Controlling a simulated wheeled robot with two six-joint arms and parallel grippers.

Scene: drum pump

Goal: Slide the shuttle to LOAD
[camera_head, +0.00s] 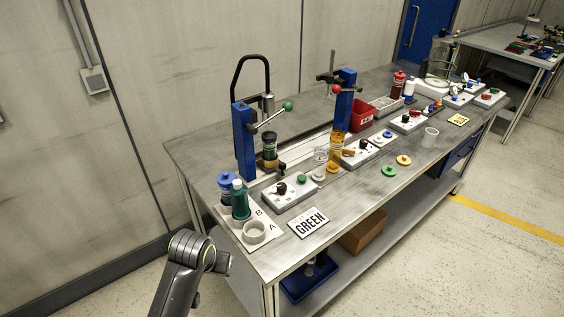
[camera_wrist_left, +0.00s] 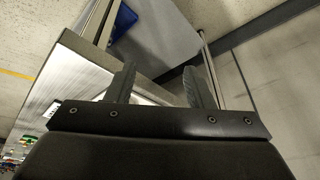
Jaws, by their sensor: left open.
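A pale rail or slot (camera_head: 303,145) runs along the bench between two blue posts. A dark green jar (camera_head: 270,143) on an amber base stands at the left post, with a small dark knob (camera_head: 282,167) beside it. I cannot tell for sure which part is the shuttle, and no LOAD mark is readable. My left gripper (camera_head: 224,263) is off the bench's near left corner, apart from everything on it. In the left wrist view its two fingers (camera_wrist_left: 160,85) are spread with nothing between them. My right gripper is not in view.
The left blue post (camera_head: 244,142) carries a black hoop and a green-knobbed lever. Control boxes (camera_head: 289,192) line the front. The near front edge is mostly clear.

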